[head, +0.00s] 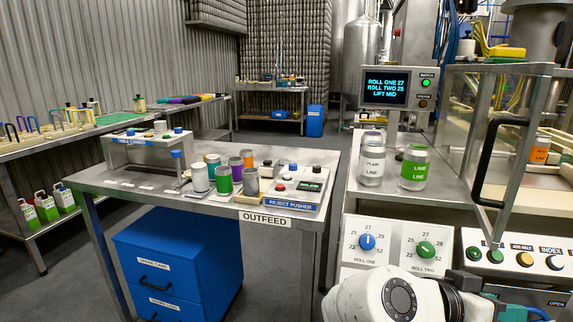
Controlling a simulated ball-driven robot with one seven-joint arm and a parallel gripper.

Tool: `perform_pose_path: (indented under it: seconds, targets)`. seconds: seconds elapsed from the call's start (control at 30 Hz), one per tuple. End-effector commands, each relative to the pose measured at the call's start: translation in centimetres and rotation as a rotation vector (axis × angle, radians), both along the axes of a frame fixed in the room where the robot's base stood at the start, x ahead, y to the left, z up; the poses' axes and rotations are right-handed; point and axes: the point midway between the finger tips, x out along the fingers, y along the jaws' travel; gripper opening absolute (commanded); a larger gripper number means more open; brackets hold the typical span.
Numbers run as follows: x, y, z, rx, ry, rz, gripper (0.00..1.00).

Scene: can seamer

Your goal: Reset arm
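A white rounded part of my arm (375,298) with a dark round cap shows at the bottom edge, right of centre, in front of the seamer's control panel. A black ring and dark parts continue to its right, with a bit of teal, and the frame's lower edge cuts them off. My gripper's fingertips cannot be made out, so I cannot see whether it is open or holds anything. Two cans, one labelled plain (372,167) and one green labelled lime (415,168), stand upright on the metal ledge above the dials.
The dial panel (395,238) and button panel (512,262) lie close behind my arm. A guard door with a black handle (489,160) stands at right. The outfeed table (120,185) holds several cans and a reject pusher box. A blue drawer cabinet (180,255) stands below.

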Motion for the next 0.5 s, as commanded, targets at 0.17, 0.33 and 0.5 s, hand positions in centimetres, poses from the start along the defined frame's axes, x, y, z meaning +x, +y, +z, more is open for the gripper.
perform_pose_path:
  seconds: [0.17,0.33,0.5]
  targets:
    - [-2.9,-3.1,-10.7,0.192,0.229,0.173,0.35]
    - [-7.5,-4.0,-19.6,0.398,0.419,0.352,0.35]
    - [-13.4,-2.8,-26.7,0.614,0.562,0.534,0.35]
